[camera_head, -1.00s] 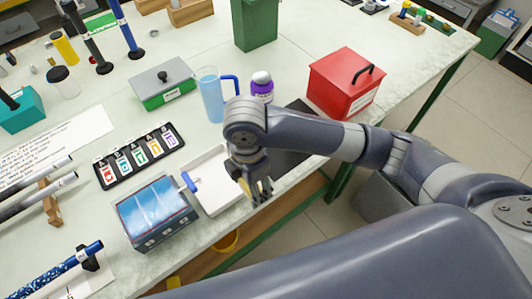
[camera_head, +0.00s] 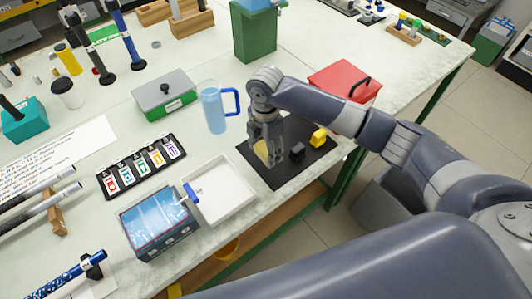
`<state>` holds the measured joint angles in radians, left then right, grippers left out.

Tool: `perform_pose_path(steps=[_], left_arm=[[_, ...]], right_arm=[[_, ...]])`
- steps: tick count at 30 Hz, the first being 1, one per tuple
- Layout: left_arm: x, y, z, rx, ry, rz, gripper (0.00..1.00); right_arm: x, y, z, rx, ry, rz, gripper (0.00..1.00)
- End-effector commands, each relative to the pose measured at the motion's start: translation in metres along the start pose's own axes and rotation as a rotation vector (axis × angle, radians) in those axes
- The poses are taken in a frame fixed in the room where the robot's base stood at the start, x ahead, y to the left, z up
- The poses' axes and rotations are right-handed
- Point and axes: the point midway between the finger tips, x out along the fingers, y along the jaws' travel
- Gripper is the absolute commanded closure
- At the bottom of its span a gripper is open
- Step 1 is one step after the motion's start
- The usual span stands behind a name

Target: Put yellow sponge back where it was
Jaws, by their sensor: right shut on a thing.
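My right gripper (camera_head: 266,158) points down over the left part of a black mat (camera_head: 277,180). It is shut on the yellow sponge (camera_head: 261,150), which is partly hidden by the fingers. I cannot tell whether the sponge touches the mat. A smaller yellow block (camera_head: 319,137) and a dark block (camera_head: 297,151) lie on the mat to the right of the gripper. My left gripper is not in view.
A white tray (camera_head: 228,207) with a blue-handled tool (camera_head: 190,193) at its edge lies left of the mat. A blue pitcher (camera_head: 213,110) stands behind, and a red box (camera_head: 345,80) stands beyond my arm. The mat's front part is clear.

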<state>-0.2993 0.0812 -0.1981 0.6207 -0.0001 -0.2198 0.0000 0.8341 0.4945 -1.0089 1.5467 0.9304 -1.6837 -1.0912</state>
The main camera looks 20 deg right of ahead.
Motion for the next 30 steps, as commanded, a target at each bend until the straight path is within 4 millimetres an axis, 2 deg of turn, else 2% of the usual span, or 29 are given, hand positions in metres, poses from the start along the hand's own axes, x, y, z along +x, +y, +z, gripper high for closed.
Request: perform_pose_path(steps=[7,19,20,22,30], left_arm=[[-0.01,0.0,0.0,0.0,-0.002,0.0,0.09],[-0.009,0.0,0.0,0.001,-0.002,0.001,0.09],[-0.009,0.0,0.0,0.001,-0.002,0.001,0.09],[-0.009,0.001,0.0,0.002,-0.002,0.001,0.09],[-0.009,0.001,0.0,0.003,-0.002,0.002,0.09]], right_arm=[[0.032,0.0,0.001,0.002,-0.001,0.0,0.61],[0.038,0.0,0.001,0.001,-0.002,0.0,0.61],[0.038,0.0,0.001,0.001,-0.002,0.0,0.4],[0.038,0.0,0.001,0.001,-0.002,0.0,0.24],[0.038,0.0,0.001,0.001,-0.002,0.0,0.22]])
